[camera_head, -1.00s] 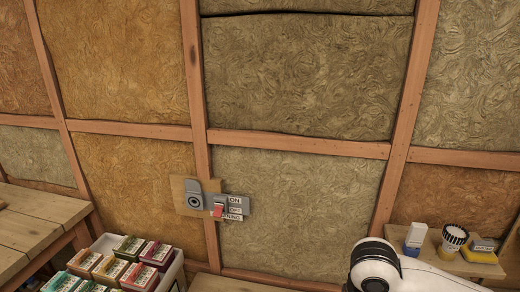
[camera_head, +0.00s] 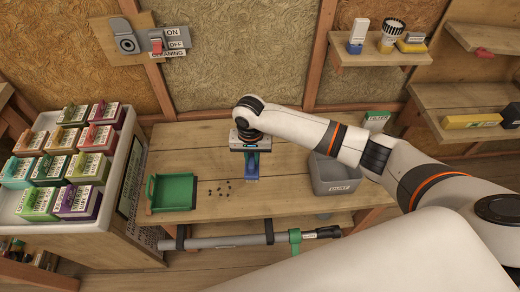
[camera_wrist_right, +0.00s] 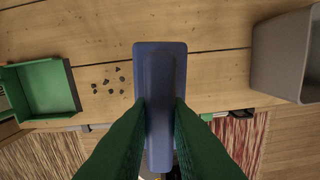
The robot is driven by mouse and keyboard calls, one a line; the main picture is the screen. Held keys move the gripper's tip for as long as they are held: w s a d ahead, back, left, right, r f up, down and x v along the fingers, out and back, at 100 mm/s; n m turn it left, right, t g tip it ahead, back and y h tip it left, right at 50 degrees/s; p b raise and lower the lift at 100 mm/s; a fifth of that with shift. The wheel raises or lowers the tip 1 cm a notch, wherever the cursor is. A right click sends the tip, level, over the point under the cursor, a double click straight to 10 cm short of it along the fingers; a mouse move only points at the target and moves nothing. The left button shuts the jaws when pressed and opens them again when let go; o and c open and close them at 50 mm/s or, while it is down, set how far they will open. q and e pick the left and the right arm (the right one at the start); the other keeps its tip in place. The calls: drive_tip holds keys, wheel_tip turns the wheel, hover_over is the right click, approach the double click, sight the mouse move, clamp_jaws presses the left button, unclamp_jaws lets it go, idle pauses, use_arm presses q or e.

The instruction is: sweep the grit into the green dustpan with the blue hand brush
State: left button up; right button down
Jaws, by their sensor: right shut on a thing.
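The green dustpan (camera_head: 172,192) lies on the wooden bench at its left, and also shows at the left of the right wrist view (camera_wrist_right: 48,90). Dark grit (camera_head: 219,188) lies in a small scatter just right of the dustpan; it shows in the right wrist view (camera_wrist_right: 108,80) between dustpan and brush. My right gripper (camera_head: 251,155) is shut on the blue hand brush (camera_head: 252,170), to the right of the grit. In the right wrist view the brush (camera_wrist_right: 160,75) runs lengthwise between the fingers (camera_wrist_right: 160,115). Its bristles are hidden there. My left gripper is not in view.
A grey bin (camera_head: 334,177) stands on the bench (camera_head: 290,205) right of the brush. A white crate (camera_head: 118,150) of coloured boxes stands left. A grey pole-like tool (camera_head: 235,240) hangs along the bench's front. Small shelves (camera_head: 365,58) are on the back wall.

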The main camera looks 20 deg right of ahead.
drive_tip(key=f, duration=0.3)
drive_tip(key=shift+w+a+f+b, duration=0.1)
drive_tip(key=shift+w+a+b, duration=0.05)
drive_tip(key=shift+a+b, duration=0.25)
drive_tip(key=shift+d+f+b, duration=0.1)
drive_tip(key=shift+f+b, duration=0.45)
wheel_tip(320, 180, down, 4)
drive_tip(key=b, duration=0.4)
drive_tip(key=shift+r, duration=0.15)
drive_tip(key=shift+f+b, duration=0.45)
drive_tip(key=shift+b, duration=0.4)
drive_tip(key=shift+r, duration=0.1)
